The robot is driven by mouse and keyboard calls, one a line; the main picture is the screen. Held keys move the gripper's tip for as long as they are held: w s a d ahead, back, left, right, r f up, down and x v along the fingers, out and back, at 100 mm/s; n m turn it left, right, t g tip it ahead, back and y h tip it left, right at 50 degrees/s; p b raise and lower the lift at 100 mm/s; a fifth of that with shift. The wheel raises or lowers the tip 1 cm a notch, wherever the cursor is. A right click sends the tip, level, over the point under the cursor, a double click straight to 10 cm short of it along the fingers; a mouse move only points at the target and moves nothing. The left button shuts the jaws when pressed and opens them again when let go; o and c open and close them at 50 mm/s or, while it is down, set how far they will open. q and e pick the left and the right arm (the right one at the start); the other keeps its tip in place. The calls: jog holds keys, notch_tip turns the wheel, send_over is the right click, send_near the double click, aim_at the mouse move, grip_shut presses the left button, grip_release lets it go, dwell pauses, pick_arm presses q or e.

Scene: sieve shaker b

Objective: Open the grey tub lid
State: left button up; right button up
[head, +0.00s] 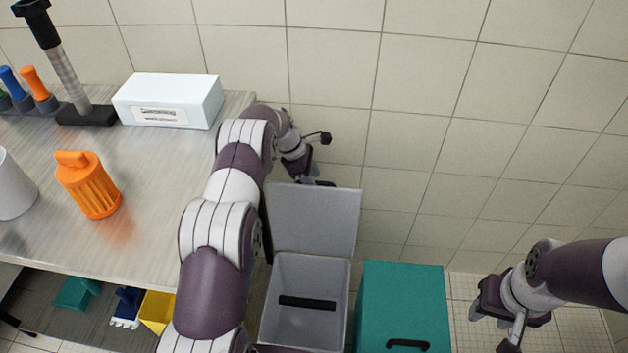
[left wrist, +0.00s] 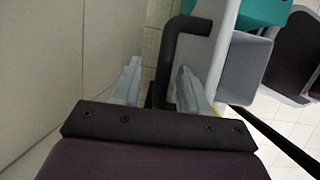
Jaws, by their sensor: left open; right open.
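The grey tub (head: 264,325) stands on the floor beside the table, with its inside showing. Its grey lid (head: 315,220) is swung up and stands steeply at the tub's far side. My left gripper (head: 312,168) is behind the lid's upper edge, partly hidden by it. In the left wrist view, its fingers (left wrist: 158,84) are apart, with the black lid handle (left wrist: 174,58) running between them; I cannot tell whether they touch it. My right gripper (head: 494,327) is open and empty at the lower right, away from the tub.
A teal tub (head: 403,295) with a closed lid and black handle stands right of the grey tub. A tiled wall rises behind.

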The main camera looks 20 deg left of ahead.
pick_arm(q)
jog(key=p+v, duration=0.1)
jog(key=v, duration=0.4)
jog(key=shift+a+r, duration=0.1)
jog(key=shift+r, duration=0.15)
